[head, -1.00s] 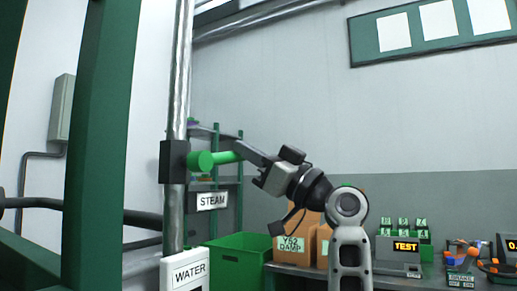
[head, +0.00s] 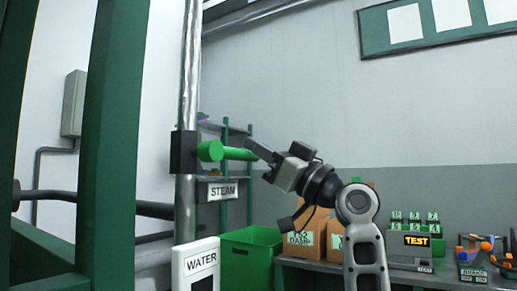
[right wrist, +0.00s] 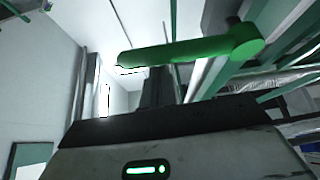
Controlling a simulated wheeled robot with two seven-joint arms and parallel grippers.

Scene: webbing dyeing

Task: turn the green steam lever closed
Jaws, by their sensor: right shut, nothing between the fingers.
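The green steam lever (head: 238,154) sticks out to the right from a round green hub, in front of a black box (head: 184,152) on the vertical pipe. Its handle points right and slightly downward. A STEAM sign (head: 222,191) hangs below it. My right gripper (head: 254,146) is shut and empty, with its fingers at the handle's free end, seemingly against its upper side; exact contact is hard to tell. In the right wrist view the lever (right wrist: 180,52) crosses above the gripper, hub at right. My left gripper is not in view.
A silver vertical pipe (head: 191,70) and a green post (head: 110,150) stand at left. A WATER box (head: 196,264) and a green bin (head: 250,257) are below. Cardboard boxes (head: 307,242) and a TEST device (head: 412,250) stand on the bench at right.

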